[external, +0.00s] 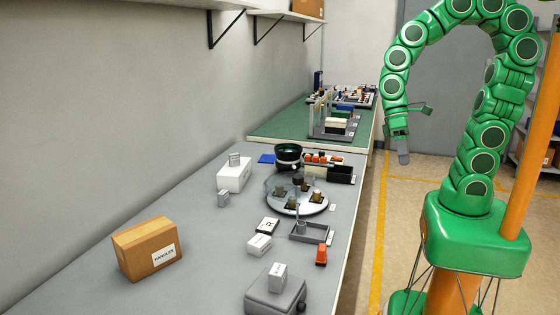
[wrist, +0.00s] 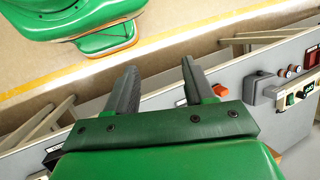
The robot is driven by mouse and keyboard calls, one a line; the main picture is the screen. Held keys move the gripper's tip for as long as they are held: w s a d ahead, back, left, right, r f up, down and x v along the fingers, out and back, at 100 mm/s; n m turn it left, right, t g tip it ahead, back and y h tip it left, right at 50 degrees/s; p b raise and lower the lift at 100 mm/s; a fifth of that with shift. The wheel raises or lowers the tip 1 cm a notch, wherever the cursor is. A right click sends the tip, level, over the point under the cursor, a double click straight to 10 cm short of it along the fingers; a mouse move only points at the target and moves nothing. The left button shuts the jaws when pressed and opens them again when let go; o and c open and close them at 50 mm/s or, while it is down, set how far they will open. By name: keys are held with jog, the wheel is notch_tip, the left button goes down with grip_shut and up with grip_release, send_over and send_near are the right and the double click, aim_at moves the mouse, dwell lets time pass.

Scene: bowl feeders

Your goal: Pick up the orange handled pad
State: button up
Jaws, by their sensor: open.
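A small orange block-like piece (external: 321,253), which looks like the orange handled pad, lies on the grey table near its right edge. An orange piece (wrist: 221,90) also shows in the wrist view at the table edge, just right of my right finger. I cannot tell for sure that it is the same one. My gripper (external: 403,156) hangs in the air to the right of the table, apart from everything. In the wrist view my gripper (wrist: 156,78) has its two fingers spread with nothing between them.
The grey table (external: 200,270) holds a cardboard box (external: 148,250), a round turntable (external: 280,204), a grey tray (external: 301,233), a black bin (external: 341,175), white boxes and a grey scale-like device (external: 262,300). Several orange-red pieces (external: 314,157) sit farther back. The aisle floor right of the table is clear.

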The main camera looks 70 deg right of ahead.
jog(key=w+a+f+m+y, duration=0.3)
jog(key=w+a, duration=0.2)
jog(key=a, duration=0.2)
jog(key=w+a+f+m+y, duration=0.3)
jog(key=w+a+y, duration=0.15)
jog(key=a, duration=0.25)
jog(key=m+t+y, duration=0.2)
jog(key=m, duration=0.7)
send_near(321, 255)
jog(key=shift+s+a+f, duration=0.1)
jog(key=shift+s+a, duration=0.1)
jog(key=shift+a, duration=0.35)
jog(key=shift+s+a+f, duration=0.15)
jog(key=shift+a, duration=0.35)
jog(key=shift+w+f+m, duration=0.15)
jog(key=shift+f+m, duration=0.35)
jog(key=shift+x, duration=1.35)
jog(key=shift+r+x, duration=0.15)
jog(key=shift+x, duration=0.7)
jog(key=shift+r+x, duration=0.15)
jog(key=shift+x, duration=1.65)
